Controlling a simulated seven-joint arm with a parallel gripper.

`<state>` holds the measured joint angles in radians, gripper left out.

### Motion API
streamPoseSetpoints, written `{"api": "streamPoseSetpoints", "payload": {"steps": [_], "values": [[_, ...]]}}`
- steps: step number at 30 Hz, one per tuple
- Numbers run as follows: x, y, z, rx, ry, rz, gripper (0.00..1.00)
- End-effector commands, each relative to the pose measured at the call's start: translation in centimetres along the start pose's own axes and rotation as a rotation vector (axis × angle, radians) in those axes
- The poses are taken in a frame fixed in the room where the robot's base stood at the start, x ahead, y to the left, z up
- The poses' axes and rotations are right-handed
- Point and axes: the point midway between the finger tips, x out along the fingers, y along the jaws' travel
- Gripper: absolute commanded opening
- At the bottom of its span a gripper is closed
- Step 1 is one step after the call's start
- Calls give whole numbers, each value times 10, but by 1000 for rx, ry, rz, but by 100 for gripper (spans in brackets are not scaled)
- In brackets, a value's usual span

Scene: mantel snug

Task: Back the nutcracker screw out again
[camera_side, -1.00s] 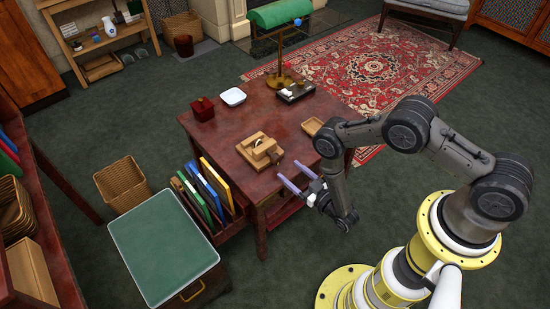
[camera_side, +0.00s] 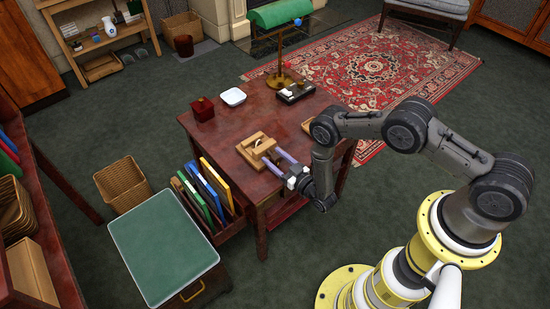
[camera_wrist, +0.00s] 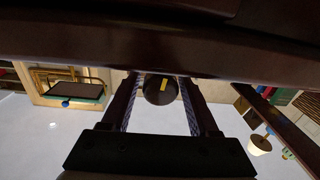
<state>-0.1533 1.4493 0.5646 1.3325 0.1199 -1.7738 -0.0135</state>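The wooden nutcracker (camera_side: 256,147) stands on the dark red table in the side view. The screw's shaft is hidden behind the knob.
The table (camera_side: 222,137) also bears a red box (camera_side: 202,108), a white dish (camera_side: 233,96), a black tray (camera_side: 295,91) and a green-shaded lamp (camera_side: 280,14). A small wooden tray (camera_side: 306,126) is partly behind my arm. Upright coloured books (camera_side: 214,183) stand at the table's left side.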

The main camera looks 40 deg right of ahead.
Motion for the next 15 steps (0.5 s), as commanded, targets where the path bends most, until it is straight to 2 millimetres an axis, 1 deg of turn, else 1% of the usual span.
{"api": "streamPoseSetpoints", "payload": {"steps": [1, 5, 6, 8, 9, 15], "values": [[0, 0, 0, 0, 0, 0, 50], [0, 0, 0, 0, 0, 0, 26], [0, 0, 0, 0, 0, 0, 19], [0, 0, 0, 0, 0, 0, 8], [0, 0, 0, 0, 0, 0, 1], [0, 0, 0, -22, 0, 0, 0]]}}
